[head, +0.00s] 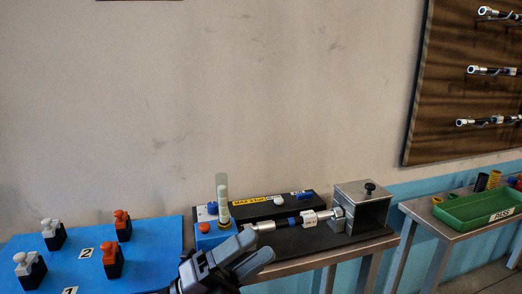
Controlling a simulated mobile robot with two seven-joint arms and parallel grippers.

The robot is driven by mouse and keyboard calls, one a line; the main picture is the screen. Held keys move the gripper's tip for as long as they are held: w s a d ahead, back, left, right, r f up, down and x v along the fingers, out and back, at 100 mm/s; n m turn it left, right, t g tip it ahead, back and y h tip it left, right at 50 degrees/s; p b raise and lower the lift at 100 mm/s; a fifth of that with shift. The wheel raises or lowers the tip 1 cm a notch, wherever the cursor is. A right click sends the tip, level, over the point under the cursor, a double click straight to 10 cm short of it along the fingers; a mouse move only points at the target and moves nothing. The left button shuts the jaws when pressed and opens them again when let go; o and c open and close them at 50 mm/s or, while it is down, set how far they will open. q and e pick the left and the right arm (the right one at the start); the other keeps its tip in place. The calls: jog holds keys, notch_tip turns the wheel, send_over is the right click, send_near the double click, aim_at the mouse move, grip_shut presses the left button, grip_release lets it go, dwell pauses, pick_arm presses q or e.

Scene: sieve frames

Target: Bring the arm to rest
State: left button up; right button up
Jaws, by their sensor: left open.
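My left gripper (246,256) is low in the middle of the head view, in front of the bench's near edge. Its grey fingers are open, with nothing seen between them. Behind it stands a black test fixture (318,238) with a steel block and a blue unit with a clear tube (222,195). A silver and blue tool (290,221) lies across the fixture, its left end close behind my fingertips in the picture. I cannot tell whether they touch. My right gripper is not in view.
A blue mat (150,238) at left holds black blocks with white or orange knobs. At right, another table holds a green tray (480,208) labelled PASS and several coloured springs. A wooden board (465,95) with wrenches hangs on the wall. A gap separates the tables.

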pick_arm(q)
jog(key=s+a+f+n+t+y+p, duration=0.1)
jog(key=s+a+f+n+t+y, duration=0.1)
jog(key=a+f+n+t+y, duration=0.55)
jog(key=s+a+f+n+t+y+p, duration=0.15)
jog(key=a+f+n+y, duration=0.25)
jog(key=f+n+y, duration=1)
jog(key=s+a+f+n+g, duration=0.6)
jog(key=s+f+n, duration=0.4)
jog(key=s, duration=0.4)
jog(key=shift+a+f+h, duration=0.35)
jog(key=shift+a+h, duration=0.1)
jog(key=shift+a, duration=0.05)
jog(key=shift+w+n, duration=0.1)
jog(key=shift+n, duration=0.15)
jog(key=c, duration=0.3)
